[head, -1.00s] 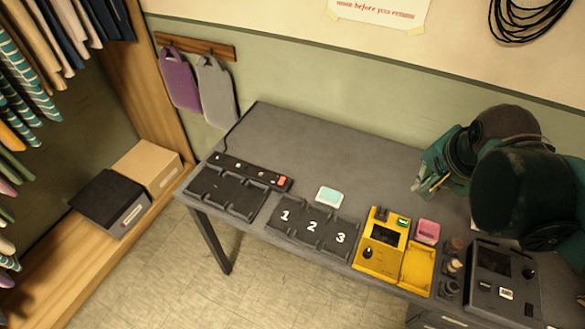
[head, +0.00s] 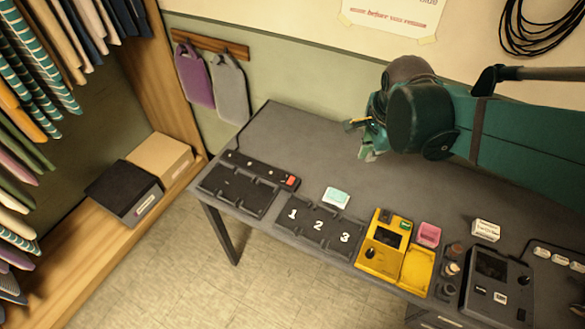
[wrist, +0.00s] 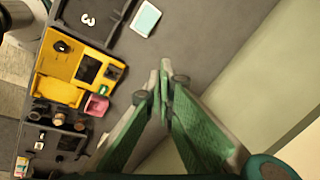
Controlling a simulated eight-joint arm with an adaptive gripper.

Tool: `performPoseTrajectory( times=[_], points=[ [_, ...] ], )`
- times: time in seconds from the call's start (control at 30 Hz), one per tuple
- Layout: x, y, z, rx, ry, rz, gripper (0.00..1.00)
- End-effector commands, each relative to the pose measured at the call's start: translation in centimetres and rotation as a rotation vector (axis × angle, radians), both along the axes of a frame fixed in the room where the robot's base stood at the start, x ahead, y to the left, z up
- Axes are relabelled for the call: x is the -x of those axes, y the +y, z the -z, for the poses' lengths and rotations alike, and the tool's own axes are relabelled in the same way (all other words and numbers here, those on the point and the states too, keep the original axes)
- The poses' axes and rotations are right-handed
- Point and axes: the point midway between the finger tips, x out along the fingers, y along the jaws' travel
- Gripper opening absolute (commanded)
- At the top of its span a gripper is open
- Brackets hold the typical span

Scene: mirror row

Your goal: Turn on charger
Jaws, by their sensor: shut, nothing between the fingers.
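A black slotted unit (head: 237,190) lies at the left end of the grey table, with a black strip along its back edge. I take it to be the charger, but no label is readable. A red switch (head: 291,181) sits at the strip's right end; I cannot tell its position. My gripper (head: 358,143) hovers over the back of the table, to the right of the switch and well apart from it. In the wrist view my gripper (wrist: 165,77) has its green fingers together with nothing between them. The charger is outside the wrist view.
A black tray numbered 1, 2, 3 (head: 318,228) lies right of the charger, with a pale teal block (head: 336,198) behind it. A yellow open case (head: 381,251), a pink block (head: 428,234) and a black device (head: 497,283) follow rightward. The table's back left is clear.

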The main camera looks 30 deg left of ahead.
Motion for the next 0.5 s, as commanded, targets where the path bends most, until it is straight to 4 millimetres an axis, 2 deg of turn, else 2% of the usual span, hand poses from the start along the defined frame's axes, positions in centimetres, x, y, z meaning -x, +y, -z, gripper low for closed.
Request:
performPoseTrajectory(
  times=[0.03, 0.5],
  points=[
    [-0.1, 1.1, -0.1, -0.004, 0.008, 0.017, 0.0],
    [0.2, 9.7, 1.3, -0.031, 0.088, 0.234, 0.0]
  ],
)
